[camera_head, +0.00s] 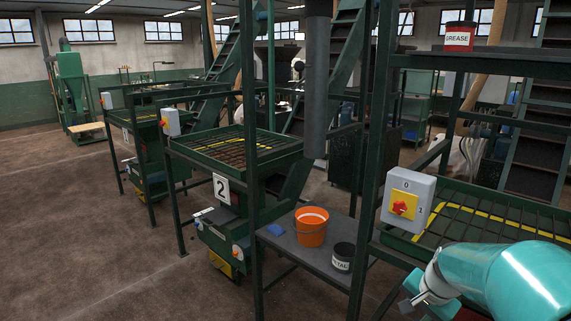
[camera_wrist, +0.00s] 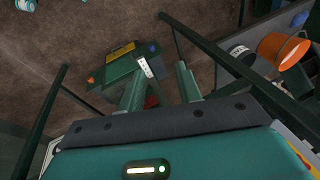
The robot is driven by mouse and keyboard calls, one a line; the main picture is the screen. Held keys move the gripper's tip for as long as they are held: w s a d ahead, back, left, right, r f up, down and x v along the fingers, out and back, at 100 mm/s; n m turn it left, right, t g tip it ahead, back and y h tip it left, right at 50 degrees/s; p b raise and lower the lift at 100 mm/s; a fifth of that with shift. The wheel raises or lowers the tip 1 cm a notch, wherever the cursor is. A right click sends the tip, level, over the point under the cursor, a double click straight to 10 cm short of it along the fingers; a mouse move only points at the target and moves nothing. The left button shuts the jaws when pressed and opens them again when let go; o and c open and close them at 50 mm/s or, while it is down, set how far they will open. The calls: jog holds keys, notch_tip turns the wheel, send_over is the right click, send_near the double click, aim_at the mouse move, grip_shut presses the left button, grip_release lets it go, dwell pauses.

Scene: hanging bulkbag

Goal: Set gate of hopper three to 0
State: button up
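In the wrist view my gripper (camera_wrist: 161,70) has its two pale green fingers spread apart, with nothing seen held between them. Below them is a dark green hopper outlet box (camera_wrist: 118,68) with a yellow label and small orange and blue buttons. A narrow white marked strip (camera_wrist: 148,67) lies along its edge near the fingers; its marks are too small to read. Something red shows partly between the fingers. In the head view the right-hand hopper (camera_head: 480,218) carries a grey switch box (camera_head: 410,203) with a red knob on yellow. My arm hides its lower part; no number three is visible.
Hopper two (camera_head: 221,188) stands left, with another hopper beyond. A grey bench (camera_head: 290,258) between hoppers holds an orange bucket (camera_head: 312,226) and a dark can (camera_head: 343,256). Green posts (camera_head: 371,160) stand close to my arm. A grease tin (camera_head: 459,37) sits on a shelf. Floor at left is clear.

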jog(key=s+a+r+n+t, duration=0.1)
jog(key=s+a+r+n, duration=0.4)
jog(key=s+a, duration=0.3)
jog(key=s+a+r+n, duration=0.5)
jog(key=s+a, duration=0.3)
jog(key=a, duration=0.1)
jog(key=shift+s+n+t, duration=0.3)
jog(key=shift+n+t, duration=0.1)
jog(key=shift+d, duration=0.2)
